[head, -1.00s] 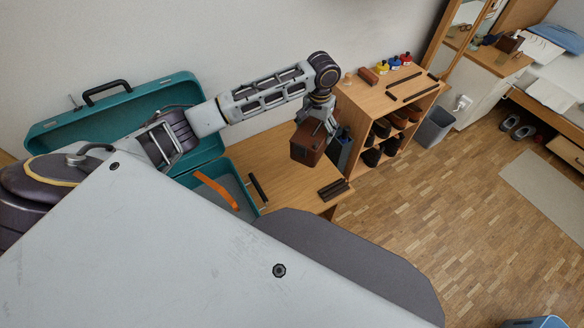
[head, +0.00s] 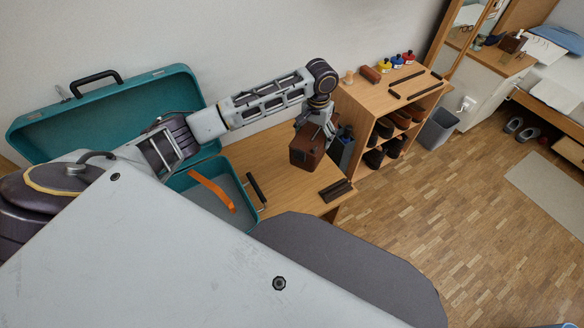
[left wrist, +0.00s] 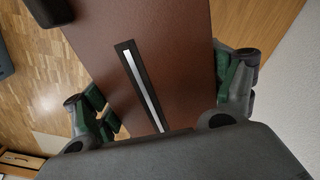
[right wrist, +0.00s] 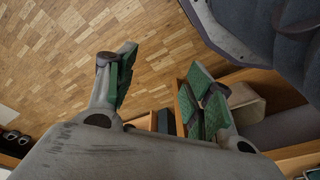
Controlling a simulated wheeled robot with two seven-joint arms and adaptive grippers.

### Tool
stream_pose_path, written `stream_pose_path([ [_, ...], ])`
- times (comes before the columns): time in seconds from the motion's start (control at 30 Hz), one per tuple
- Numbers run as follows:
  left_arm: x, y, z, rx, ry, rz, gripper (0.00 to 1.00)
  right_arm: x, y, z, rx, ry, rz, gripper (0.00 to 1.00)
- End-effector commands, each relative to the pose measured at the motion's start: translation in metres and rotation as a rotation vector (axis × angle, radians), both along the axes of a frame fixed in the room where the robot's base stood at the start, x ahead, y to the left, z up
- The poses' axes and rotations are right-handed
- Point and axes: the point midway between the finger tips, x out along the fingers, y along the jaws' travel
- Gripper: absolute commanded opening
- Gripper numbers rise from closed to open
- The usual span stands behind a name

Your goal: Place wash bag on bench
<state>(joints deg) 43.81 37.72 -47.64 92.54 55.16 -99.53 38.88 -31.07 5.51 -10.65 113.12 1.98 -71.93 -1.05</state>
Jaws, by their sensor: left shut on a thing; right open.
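The wash bag, a brown box-shaped case (head: 306,153), hangs under my left gripper (head: 318,128), which is shut on it. In the head view it shows over the right part of the wooden bench (head: 285,195); I cannot tell whether it touches the top. In the left wrist view the bag (left wrist: 165,45) fills the middle, with a dark-edged pale strip on its face, between the fingers (left wrist: 165,95). My right gripper (right wrist: 160,88) is open and empty in the right wrist view, above the floor and some wooden furniture. It is not seen in the head view.
An open teal suitcase (head: 120,118) with an orange strap (head: 212,191) stands left of the bag. Dark bars (head: 336,190) lie at the bench's right end. A shoe shelf (head: 384,112) with bottles on top stands close right. A grey bin (head: 438,128) stands beyond it.

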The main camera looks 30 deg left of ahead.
Motion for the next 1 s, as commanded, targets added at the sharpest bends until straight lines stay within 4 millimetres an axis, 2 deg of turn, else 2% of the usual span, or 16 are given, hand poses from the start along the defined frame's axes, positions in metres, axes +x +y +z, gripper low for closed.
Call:
stream_pose_path([
  [0.27,-0.005,0.015,-0.028,-0.001,0.0,0.009,0.5,0.0,0.001,0.003,0.005,-0.004,0.002,0.53],
  [0.5,-0.02,0.041,-0.051,-0.001,0.0,-0.035,0.5,0.0,0.003,0.007,0.009,-0.013,0.004,0.53],
  [0.7,-0.03,0.054,-0.06,-0.002,-0.001,-0.14,0.5,0.002,0.003,0.012,0.012,-0.022,0.005,0.53],
  [1.0,-0.038,0.063,-0.064,0.0,-0.003,-0.309,0.5,0.003,0.005,0.017,0.016,-0.033,0.006,0.53],
])
